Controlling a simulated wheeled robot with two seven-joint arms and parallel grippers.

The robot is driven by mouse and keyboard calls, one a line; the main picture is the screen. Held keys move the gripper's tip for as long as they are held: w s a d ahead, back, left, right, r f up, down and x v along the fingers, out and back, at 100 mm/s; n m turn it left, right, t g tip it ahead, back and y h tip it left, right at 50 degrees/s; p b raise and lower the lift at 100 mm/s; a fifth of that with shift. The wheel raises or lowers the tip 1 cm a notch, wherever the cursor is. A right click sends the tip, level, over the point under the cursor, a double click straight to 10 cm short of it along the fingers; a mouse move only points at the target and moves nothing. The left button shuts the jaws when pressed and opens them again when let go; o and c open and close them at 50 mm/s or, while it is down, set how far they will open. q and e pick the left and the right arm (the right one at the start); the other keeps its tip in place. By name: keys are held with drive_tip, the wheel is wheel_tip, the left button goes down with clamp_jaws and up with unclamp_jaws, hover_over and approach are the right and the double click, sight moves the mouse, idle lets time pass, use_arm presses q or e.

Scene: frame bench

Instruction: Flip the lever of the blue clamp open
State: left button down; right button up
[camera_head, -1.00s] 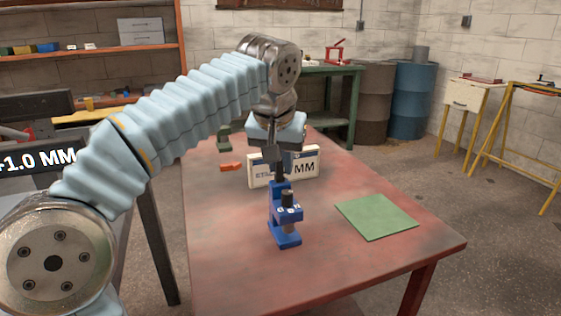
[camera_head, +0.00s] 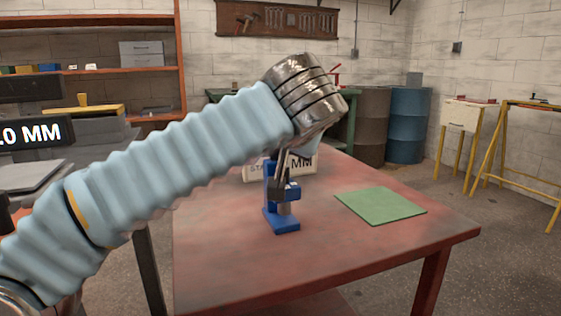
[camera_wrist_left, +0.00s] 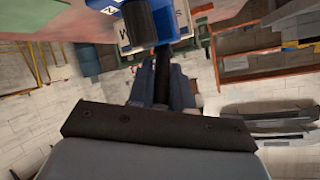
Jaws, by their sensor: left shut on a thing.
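The blue clamp (camera_head: 281,225) stands on the red table (camera_head: 330,245), its base flat on the top. My left gripper (camera_head: 284,174) reaches down to the top of the clamp, with the wrist tilted above it. In the left wrist view, the fingers (camera_wrist_left: 163,84) are shut on the clamp's dark lever (camera_wrist_left: 162,66). The clamp's blue body (camera_wrist_left: 170,22) is at the top there, just beyond the fingertips. My arm and fingers hide part of the lever in the head view, so its exact angle is hard to tell. My right gripper is not in view.
A white sign (camera_head: 252,172) stands close behind the clamp, partly hidden by my wrist. A green mat (camera_head: 380,205) lies to the right. The table's front and right are clear. Drums (camera_head: 408,125) and a green bench are farther back.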

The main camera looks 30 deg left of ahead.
use_arm(q)
drive_tip(key=shift+s+d+f+t+y+b, duration=0.1)
drive_tip(key=shift+d+f+t+y+b, duration=0.1)
drive_tip(key=shift+t+y+b, duration=0.4)
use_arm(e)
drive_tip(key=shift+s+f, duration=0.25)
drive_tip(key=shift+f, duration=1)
use_arm(q)
drive_tip(key=c, duration=1.1)
unclamp_jaws()
drive_tip(key=shift+r, duration=0.1)
drive_tip(key=p+v, duration=0.1)
drive_tip(key=v, duration=1.2)
drive_tip(key=shift+s+r, duration=0.2)
drive_tip(key=shift+s, duration=0.15)
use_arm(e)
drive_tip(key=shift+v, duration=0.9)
use_arm(q)
drive_tip(key=shift+d, duration=0.15)
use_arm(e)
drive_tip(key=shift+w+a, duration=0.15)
